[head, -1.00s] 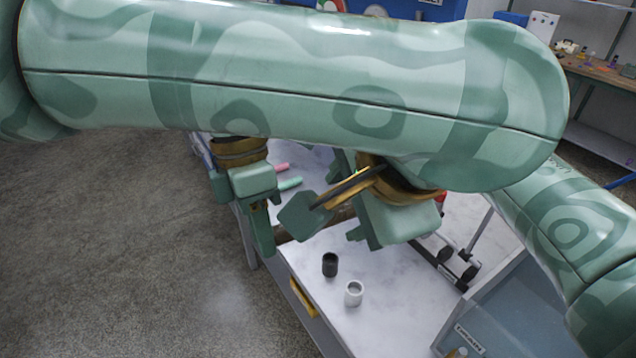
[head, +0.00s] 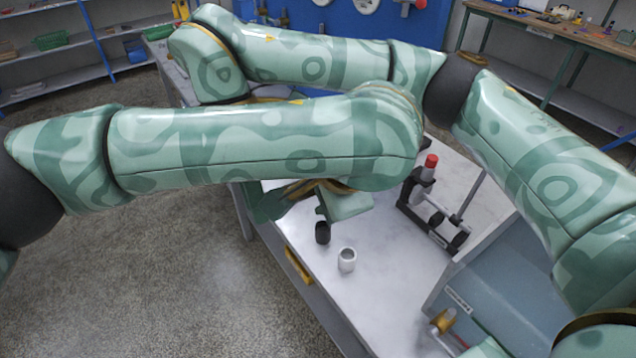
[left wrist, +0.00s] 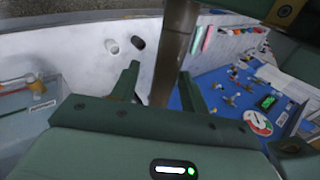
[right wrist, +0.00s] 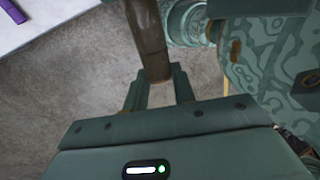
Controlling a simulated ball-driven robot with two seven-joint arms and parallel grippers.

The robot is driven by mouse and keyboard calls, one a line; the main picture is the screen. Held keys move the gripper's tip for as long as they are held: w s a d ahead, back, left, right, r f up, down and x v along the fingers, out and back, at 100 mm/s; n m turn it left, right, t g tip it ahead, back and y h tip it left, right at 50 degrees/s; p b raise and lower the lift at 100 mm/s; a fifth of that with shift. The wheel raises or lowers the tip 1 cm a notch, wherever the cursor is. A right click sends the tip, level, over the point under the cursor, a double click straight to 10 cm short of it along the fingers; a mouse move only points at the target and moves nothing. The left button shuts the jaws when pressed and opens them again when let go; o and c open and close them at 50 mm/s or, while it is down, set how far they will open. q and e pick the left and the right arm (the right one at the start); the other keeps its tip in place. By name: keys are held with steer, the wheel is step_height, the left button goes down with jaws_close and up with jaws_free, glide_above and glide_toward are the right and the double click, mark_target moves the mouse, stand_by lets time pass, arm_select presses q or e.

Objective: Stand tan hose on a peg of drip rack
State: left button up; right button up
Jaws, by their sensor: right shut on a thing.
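The tan hose looks like a brown tube. In the right wrist view the tan hose (right wrist: 150,40) runs down between the fingers of my right gripper (right wrist: 160,92), which is shut on it near its end. In the left wrist view the hose (left wrist: 175,55) passes between the spread fingers of my left gripper (left wrist: 160,75), with gaps beside it. In the head view my left gripper (head: 340,205) hangs below its forearm, over the white table. My right gripper and the hose are largely hidden there behind my arms. I cannot make out the drip rack's pegs for certain.
A black cup (head: 322,232) and a white cup (head: 347,260) stand on the white table (head: 385,290). A dark stand (head: 435,215) with a red-topped cylinder is behind them. A grey-blue bin (head: 510,290) is at right. Pink and teal tubes (left wrist: 203,38) lie near the blue board (left wrist: 225,90).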

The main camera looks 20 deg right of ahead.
arm_select(q)
steer(key=c, duration=0.8)
arm_select(e)
steer(key=o, duration=1.1)
steer(key=shift+c, duration=0.2)
steer(key=v, duration=1.2)
